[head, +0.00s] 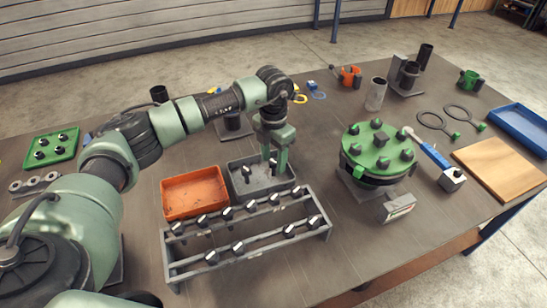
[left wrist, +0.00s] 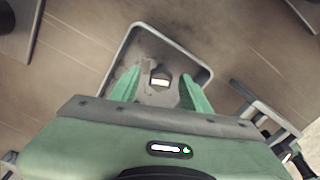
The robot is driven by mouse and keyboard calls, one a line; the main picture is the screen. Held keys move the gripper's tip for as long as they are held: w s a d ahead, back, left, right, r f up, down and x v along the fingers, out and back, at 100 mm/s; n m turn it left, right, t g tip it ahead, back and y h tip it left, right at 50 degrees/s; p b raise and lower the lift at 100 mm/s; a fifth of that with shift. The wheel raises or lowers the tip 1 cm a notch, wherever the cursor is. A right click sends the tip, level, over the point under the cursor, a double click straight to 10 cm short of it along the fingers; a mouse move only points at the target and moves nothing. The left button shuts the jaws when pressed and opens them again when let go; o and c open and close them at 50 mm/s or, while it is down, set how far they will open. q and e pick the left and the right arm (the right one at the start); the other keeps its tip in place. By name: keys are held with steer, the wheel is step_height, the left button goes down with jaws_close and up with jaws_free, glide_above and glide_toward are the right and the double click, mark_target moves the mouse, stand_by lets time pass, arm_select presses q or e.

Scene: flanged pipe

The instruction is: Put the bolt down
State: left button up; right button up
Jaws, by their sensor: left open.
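My left gripper (head: 274,165) points down over the grey bin (head: 233,180) in the head view. Its two green fingers are apart in the left wrist view (left wrist: 160,92). A dark bolt (left wrist: 160,77) with a bright face shows between and beyond the fingertips, inside the grey bin (left wrist: 209,74). The fingers do not appear to touch it. In the head view a bolt (head: 246,174) stands in the left part of the bin, and another dark piece at the fingers is partly hidden. My right gripper is not in view.
An orange bin (head: 194,193) adjoins the grey bin on the left. A grey rack (head: 250,249) with several bolts stands in front. A green flange (head: 376,152) with several bolts is at the right. A blue-handled tool (head: 434,156) lies beside it.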

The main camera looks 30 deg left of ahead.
mark_target(274, 161)
arm_select(q)
steer(key=shift+r, duration=0.55)
step_height(274, 161, up, 11)
steer(key=b, duration=0.2)
steer(key=shift+r, duration=0.15)
